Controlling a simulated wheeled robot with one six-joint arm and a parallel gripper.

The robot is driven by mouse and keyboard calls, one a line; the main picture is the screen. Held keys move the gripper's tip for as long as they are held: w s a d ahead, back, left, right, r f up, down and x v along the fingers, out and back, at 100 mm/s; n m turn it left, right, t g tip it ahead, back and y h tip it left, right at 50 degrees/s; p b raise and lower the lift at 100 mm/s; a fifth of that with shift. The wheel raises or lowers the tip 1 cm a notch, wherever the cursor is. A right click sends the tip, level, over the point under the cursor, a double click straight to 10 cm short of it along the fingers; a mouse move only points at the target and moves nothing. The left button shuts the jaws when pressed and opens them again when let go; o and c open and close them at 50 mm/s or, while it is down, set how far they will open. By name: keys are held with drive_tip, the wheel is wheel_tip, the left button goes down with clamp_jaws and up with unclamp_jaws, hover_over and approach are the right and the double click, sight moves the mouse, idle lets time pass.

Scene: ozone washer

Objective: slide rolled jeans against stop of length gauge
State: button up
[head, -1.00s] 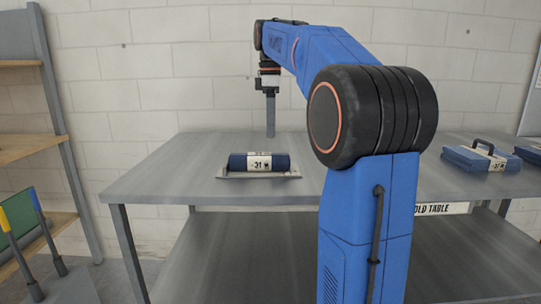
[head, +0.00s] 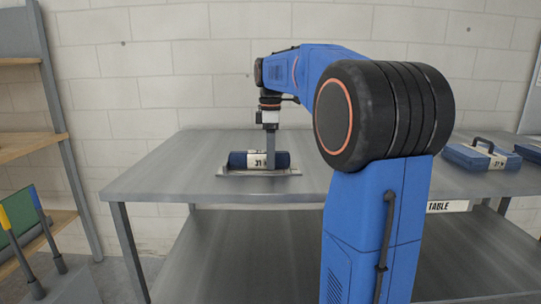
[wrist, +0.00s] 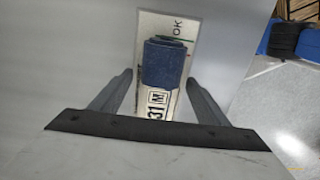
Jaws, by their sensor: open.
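The rolled jeans (head: 240,160) are a dark blue roll with a white label band, lying in the length gauge (head: 226,173), a light metal tray on the table. In the wrist view, the roll (wrist: 163,66) shows its label reading 31. The gauge plate (wrist: 150,22) extends past the roll's far end and carries the letters OK. My gripper (wrist: 159,76) is open, with one finger on each side of the roll. In the head view, my gripper (head: 270,160) is low at the roll's right half. I cannot tell whether the fingers touch the roll. The stop is not clearly visible.
The grey table (head: 165,182) is clear around the gauge. A wooden shelf (head: 30,147) stands at the left, and a block wall is behind.

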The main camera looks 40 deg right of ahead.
drive_tip(key=shift+c, duration=0.6)
drive_tip(key=c, duration=1.3)
drive_tip(key=shift+w+a, duration=0.35)
drive_tip(key=shift+a, duration=0.15)
drive_tip(key=o, duration=1.4)
drive_tip(key=shift+a, duration=0.15)
drive_tip(key=shift+r, duration=0.5)
wheel_tip(320, 180, up, 16)
drive_tip(key=shift+r, duration=0.2)
